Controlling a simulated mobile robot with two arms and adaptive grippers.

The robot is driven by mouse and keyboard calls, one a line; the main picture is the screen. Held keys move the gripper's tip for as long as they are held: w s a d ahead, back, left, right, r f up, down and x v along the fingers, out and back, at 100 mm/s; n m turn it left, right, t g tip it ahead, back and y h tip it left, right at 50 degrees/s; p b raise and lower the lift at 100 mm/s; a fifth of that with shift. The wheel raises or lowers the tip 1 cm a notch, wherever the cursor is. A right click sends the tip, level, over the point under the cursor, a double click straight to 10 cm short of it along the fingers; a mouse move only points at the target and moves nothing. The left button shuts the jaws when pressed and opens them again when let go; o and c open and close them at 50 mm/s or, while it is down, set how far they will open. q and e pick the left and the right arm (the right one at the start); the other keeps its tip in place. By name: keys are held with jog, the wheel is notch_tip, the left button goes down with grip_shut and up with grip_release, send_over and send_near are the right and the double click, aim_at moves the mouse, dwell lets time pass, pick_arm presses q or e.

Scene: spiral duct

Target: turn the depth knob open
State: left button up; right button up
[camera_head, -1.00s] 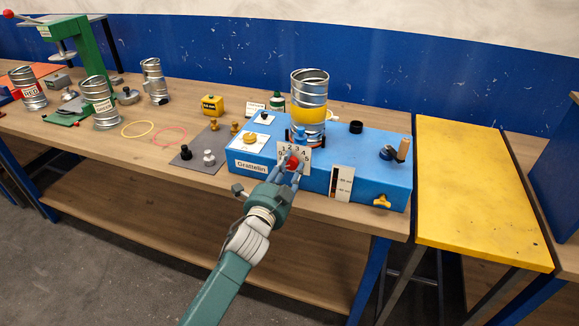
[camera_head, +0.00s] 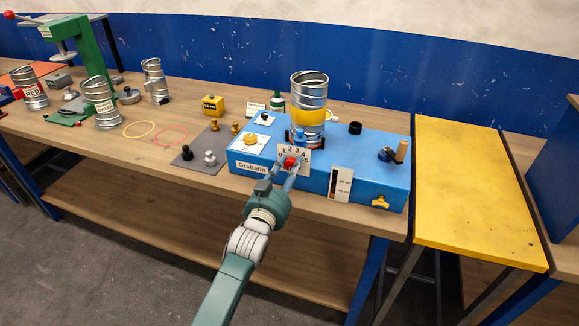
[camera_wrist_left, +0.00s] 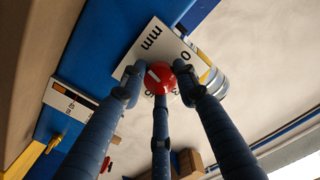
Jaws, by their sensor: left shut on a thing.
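The depth knob (camera_head: 290,163) is a small red knob on a white numbered plate (camera_head: 301,155) on the front of the blue machine (camera_head: 330,177). In the left wrist view the red knob (camera_wrist_left: 160,78) shows a pale pointer line and sits between my fingers. My left gripper (camera_head: 284,171) is shut on the knob, with its blue fingers around it; it also shows in the left wrist view (camera_wrist_left: 159,84). The fingers hide part of the plate's numbers. My right gripper is in neither view.
A silver duct with a yellow band (camera_head: 308,115) stands on the machine. A yellow knob (camera_head: 380,202) and a wooden-handled lever (camera_head: 401,150) are at its right. A grey mat (camera_head: 205,152) with small knobs lies left. A yellow table (camera_head: 480,195) stands right.

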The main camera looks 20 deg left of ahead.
pick_arm(q)
jog(key=shift+f+n, duration=0.1)
jog(key=shift+n, duration=1)
jog(key=o, duration=1.2)
jog(key=shift+c, duration=0.2)
jog(key=s, duration=1.2)
jog(key=shift+a, duration=0.25)
